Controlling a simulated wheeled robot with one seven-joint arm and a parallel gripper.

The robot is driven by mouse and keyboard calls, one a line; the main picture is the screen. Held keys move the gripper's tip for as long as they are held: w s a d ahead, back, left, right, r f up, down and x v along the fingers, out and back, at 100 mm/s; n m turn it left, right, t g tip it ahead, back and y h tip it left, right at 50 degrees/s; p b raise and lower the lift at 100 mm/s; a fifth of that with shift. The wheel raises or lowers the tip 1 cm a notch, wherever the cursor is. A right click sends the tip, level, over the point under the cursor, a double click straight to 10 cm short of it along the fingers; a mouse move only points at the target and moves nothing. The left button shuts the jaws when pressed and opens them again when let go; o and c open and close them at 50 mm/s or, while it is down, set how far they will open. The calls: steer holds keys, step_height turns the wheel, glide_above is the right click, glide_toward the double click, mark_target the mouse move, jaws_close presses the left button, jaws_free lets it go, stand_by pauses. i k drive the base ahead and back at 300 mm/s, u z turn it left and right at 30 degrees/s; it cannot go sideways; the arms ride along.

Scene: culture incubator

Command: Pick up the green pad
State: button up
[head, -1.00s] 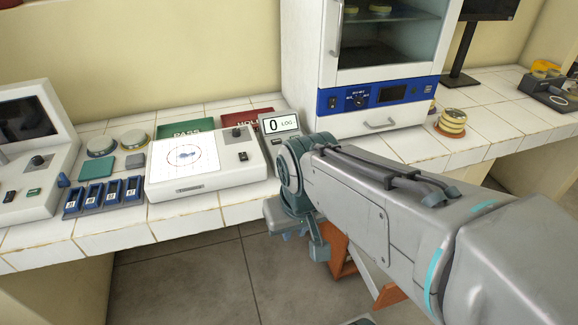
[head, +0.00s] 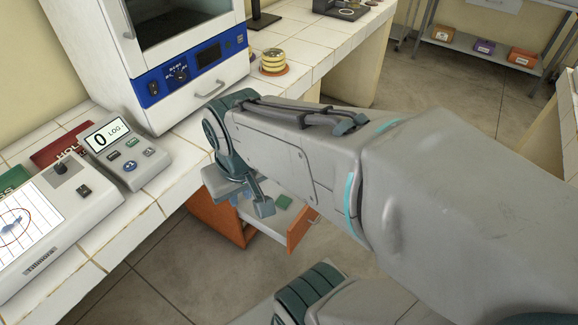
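A small green square pad (head: 284,202) lies in the open orange-fronted drawer (head: 302,230) under the counter, in the head view. My gripper (head: 248,198) hangs just left of the pad in the picture and partly covers the drawer. Its two fingers look apart, with nothing seen between them. How far it is above the drawer is hard to tell.
The tiled counter (head: 120,240) holds a white plotting device (head: 40,225), a LOG readout box (head: 125,150) and a blue-fronted incubator (head: 170,60). Stacked yellow-lidded dishes (head: 273,60) stand right of it. Floor (head: 150,290) is clear in front.

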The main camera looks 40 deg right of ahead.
mark_target(283, 201)
steer(key=z, duration=1.3)
steer(key=k, duration=0.55)
steer(key=z, duration=1)
steer(key=i, duration=0.95)
steer(key=u, duration=1)
steer(key=i, duration=0.8)
steer(key=u, duration=0.9)
